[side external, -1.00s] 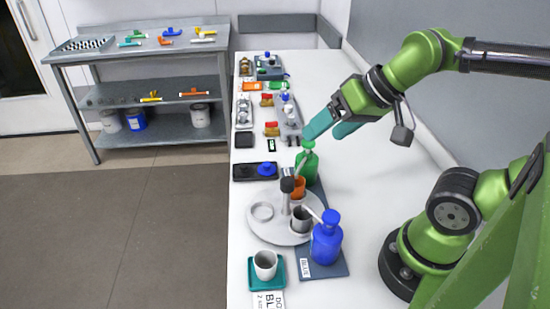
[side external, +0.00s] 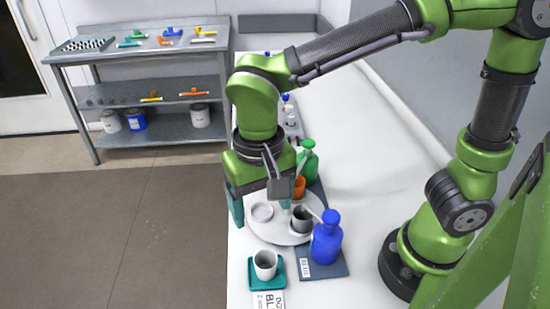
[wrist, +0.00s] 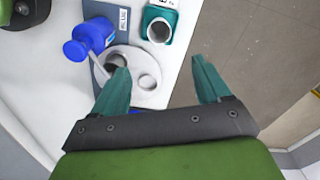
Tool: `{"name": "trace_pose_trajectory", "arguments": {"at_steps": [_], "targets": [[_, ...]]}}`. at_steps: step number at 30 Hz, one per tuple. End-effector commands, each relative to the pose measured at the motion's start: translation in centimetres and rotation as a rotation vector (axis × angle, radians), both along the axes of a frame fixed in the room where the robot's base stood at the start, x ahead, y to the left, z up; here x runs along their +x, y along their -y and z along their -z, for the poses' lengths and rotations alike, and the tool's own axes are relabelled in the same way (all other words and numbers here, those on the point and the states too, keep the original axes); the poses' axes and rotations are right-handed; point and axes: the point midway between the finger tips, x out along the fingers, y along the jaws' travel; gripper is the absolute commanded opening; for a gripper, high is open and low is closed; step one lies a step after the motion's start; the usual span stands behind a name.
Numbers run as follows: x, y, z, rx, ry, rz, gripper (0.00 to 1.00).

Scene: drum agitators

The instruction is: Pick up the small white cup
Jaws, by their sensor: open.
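The small white cup (side external: 265,262) stands upright on a teal square tray (side external: 281,280) near the front of the table. The wrist view shows the cup (wrist: 159,31) on its teal tray (wrist: 170,61), above the gap between my fingertips. My gripper (side external: 261,214) points down with its teal fingers wide apart and nothing between them. In the side view it hangs over the left part of the round grey turntable, farther back than the cup. In the wrist view the open fingers (wrist: 160,66) are apart from the cup.
The round turntable (side external: 265,232) carries a white ring (side external: 262,212), a dark-filled cup (side external: 302,219) and an orange cup (side external: 299,186). A blue bottle (side external: 327,240) stands right of the white cup, and a green bottle (side external: 308,165) behind. The table's left edge is close to the tray.

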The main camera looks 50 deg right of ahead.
Motion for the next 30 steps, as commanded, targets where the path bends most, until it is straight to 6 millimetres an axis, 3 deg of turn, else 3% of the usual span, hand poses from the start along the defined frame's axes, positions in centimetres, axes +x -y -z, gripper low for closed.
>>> {"name": "trace_pose_trajectory", "arguments": {"at_steps": [13,23,30], "targets": [[-0.1,0.1,9.1,-0.003,-0.004,-0.001,0.76],[-0.2,0.0,12.0,0.000,-0.002,-0.001,0.76],[-0.5,0.0,15.5,-0.001,-0.004,0.000,0.76]]}}
